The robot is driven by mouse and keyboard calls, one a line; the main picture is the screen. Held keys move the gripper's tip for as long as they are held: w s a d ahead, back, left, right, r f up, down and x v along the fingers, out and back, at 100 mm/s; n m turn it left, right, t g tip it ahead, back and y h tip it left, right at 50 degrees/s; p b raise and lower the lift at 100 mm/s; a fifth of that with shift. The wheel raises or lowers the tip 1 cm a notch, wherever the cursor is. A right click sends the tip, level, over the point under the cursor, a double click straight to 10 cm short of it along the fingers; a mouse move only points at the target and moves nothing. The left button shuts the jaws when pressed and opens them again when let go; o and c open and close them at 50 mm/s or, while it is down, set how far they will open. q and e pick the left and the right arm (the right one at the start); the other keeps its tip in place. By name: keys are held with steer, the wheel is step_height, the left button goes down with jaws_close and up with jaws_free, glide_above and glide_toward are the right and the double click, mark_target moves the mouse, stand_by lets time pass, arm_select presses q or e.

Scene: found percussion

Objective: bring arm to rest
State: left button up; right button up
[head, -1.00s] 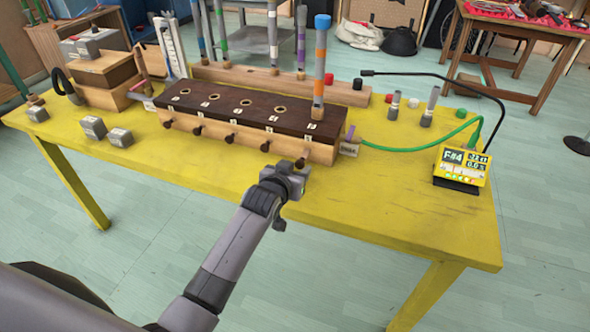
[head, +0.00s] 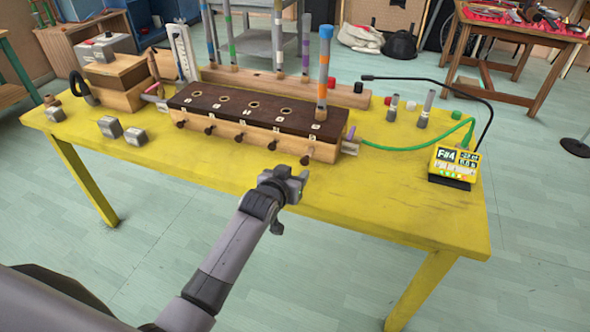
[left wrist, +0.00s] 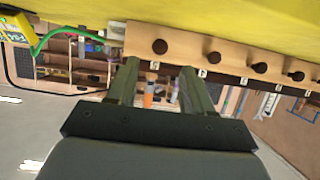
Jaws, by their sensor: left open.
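My left gripper (head: 294,183) is over the front edge of the yellow table (head: 400,215) in the head view, in front of the right end of a long wooden block. In the left wrist view its two fingers (left wrist: 158,85) stand apart with nothing between them. The wooden block (head: 240,134) has a dark top with several holes and a row of dark pegs along its front. One tube (head: 324,70) with blue and orange bands stands upright at its right end. The gripper appears apart from the block. My right gripper is not in view.
A yellow tuner (head: 454,162) reading F#4 stands at the table's right, with a green cable (head: 408,147). A black gooseneck arm (head: 440,78) curves behind it. Several grey metal blocks (head: 110,127) lie at the left. The table's front right is clear.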

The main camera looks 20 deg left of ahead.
arm_select(q)
steer(key=s+f+g, duration=0.1)
steer(key=s+f, duration=0.2)
steer(key=s, duration=0.7)
steer(key=s+f+m+g+h, duration=0.1)
steer(key=s+f, duration=0.3)
steer(key=s, duration=0.7)
steer(key=s+f+m, duration=0.1)
steer(key=s+f, duration=0.3)
steer(key=s, duration=0.6)
steer(key=shift+s+a+f+g+h, duration=0.15)
steer(key=shift+s+a+g+h, duration=0.2)
steer(key=shift+a+g+h, duration=0.1)
